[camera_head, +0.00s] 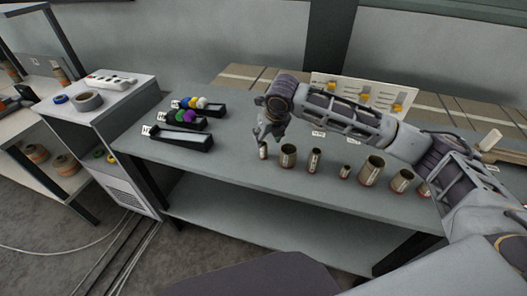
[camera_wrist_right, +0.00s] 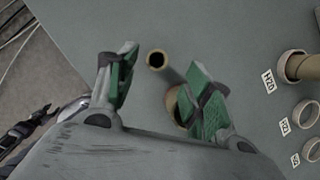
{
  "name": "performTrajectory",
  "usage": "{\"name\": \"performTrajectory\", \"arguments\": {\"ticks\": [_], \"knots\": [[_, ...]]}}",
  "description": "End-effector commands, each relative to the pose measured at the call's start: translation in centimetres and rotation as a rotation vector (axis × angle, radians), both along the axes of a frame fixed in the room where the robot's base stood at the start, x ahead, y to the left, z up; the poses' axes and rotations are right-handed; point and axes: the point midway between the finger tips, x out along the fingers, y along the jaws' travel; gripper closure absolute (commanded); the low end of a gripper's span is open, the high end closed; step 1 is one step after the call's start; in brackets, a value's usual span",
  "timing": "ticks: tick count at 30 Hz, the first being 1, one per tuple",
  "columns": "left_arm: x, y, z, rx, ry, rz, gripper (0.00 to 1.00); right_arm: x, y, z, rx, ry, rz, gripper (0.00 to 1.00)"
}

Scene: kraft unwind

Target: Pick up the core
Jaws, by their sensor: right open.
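Several upright brown cardboard cores stand in a row on the grey table (camera_head: 232,160). The leftmost core (camera_head: 263,152) is slim, and a wider core (camera_head: 288,156) stands to its right. My right gripper (camera_head: 270,138) is open, just above the leftmost core. In the right wrist view, a slim core (camera_wrist_right: 157,60) shows its open top between the green-padded fingers of my right gripper (camera_wrist_right: 162,64), with no visible contact. A wider core (camera_wrist_right: 173,102) is partly hidden behind the right finger. My left gripper is not in view.
More cores, including a wide one (camera_head: 372,169), stand to the right beneath my right arm. Black trays (camera_head: 178,138) with coloured items lie at the table's left. A white board (camera_head: 395,92) stands at the back. A side cabinet (camera_head: 120,110) holds a tape roll.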

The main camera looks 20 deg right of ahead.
Motion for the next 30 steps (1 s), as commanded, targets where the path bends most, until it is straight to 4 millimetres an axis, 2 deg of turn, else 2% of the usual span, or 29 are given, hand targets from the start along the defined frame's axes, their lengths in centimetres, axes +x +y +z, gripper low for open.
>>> {"name": "performTrajectory", "arguments": {"ticks": [5,20,30], "knots": [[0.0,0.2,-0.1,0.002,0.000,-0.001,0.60,0.4,0.1,-1.2,0.001,0.000,0.001,0.49],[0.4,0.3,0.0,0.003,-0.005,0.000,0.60,0.7,0.2,-1.7,0.000,0.000,0.000,0.49],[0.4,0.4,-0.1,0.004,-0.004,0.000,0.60,1.8,0.7,-5.0,0.001,0.001,0.000,0.49]]}}
